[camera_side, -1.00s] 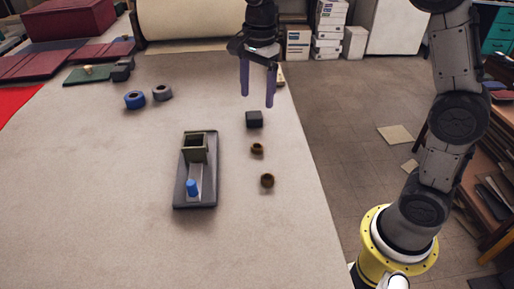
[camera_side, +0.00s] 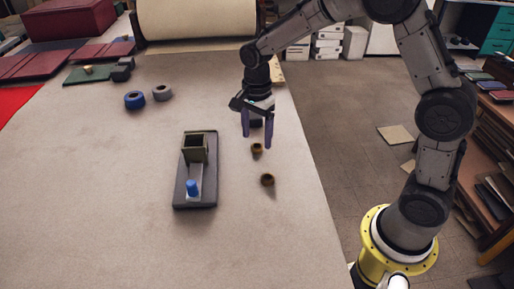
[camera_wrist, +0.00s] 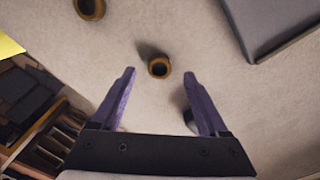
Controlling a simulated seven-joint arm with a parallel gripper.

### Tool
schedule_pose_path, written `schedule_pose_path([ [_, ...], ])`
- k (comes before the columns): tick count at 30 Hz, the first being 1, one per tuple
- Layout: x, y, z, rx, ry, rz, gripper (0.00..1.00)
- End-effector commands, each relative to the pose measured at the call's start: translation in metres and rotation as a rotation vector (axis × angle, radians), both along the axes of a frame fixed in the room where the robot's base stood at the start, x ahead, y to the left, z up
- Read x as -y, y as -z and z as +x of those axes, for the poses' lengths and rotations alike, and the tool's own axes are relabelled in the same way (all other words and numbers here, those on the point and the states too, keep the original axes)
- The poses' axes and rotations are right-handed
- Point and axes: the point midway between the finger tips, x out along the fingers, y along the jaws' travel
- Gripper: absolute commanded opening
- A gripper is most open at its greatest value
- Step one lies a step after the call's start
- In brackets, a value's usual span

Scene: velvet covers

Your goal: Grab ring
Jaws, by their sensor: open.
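Two small brown rings lie on the pale table. The farther ring (camera_side: 257,148) is just beneath my gripper (camera_side: 257,141), and the nearer ring (camera_side: 267,180) lies closer to the side camera. My gripper points down with its purple fingers spread and nothing held. In the wrist view, one ring (camera_wrist: 159,68) shows between the fingertips (camera_wrist: 159,76), with a gap on either side. The other ring (camera_wrist: 90,8) is cut by the top edge. I cannot tell the exact height of the fingertips above the table.
A grey tray (camera_side: 206,187) with a square holder (camera_side: 194,148) and a blue peg (camera_side: 192,188) stands left of the rings. A dark block (camera_side: 256,123) is partly hidden behind my gripper. Blue (camera_side: 134,100) and grey (camera_side: 162,92) rolls lie farther back. The table's right edge is close.

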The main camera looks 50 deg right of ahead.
Motion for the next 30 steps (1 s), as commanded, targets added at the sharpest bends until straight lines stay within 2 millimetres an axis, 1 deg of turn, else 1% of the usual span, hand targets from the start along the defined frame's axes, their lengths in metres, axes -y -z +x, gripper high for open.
schedule_pose_path([
  [1, 0.001, 0.009, -0.001, -0.005, 0.000, 0.000, 0.77],
  [3, 0.001, 0.018, -0.001, -0.005, 0.000, 0.000, 0.77],
  [6, 0.001, 0.025, -0.001, -0.002, 0.000, 0.000, 0.77],
  [14, 0.001, 0.027, 0.000, 0.000, 0.000, 0.000, 0.77],
  [17, 0.001, 0.027, 0.000, 0.000, 0.000, 0.000, 0.61],
  [18, 0.001, 0.027, 0.000, 0.000, 0.000, 0.000, 0.54],
  [20, 0.001, 0.027, 0.000, 0.000, 0.000, 0.000, 0.43],
  [21, 0.001, 0.027, 0.000, 0.000, 0.000, 0.000, 0.36],
  [23, 0.001, 0.027, 0.000, 0.000, 0.000, 0.000, 0.25],
  [27, 0.001, 0.027, 0.000, 0.000, 0.000, 0.000, 0.00],
  [30, 0.001, 0.027, 0.000, 0.000, 0.000, 0.000, 0.00],
])
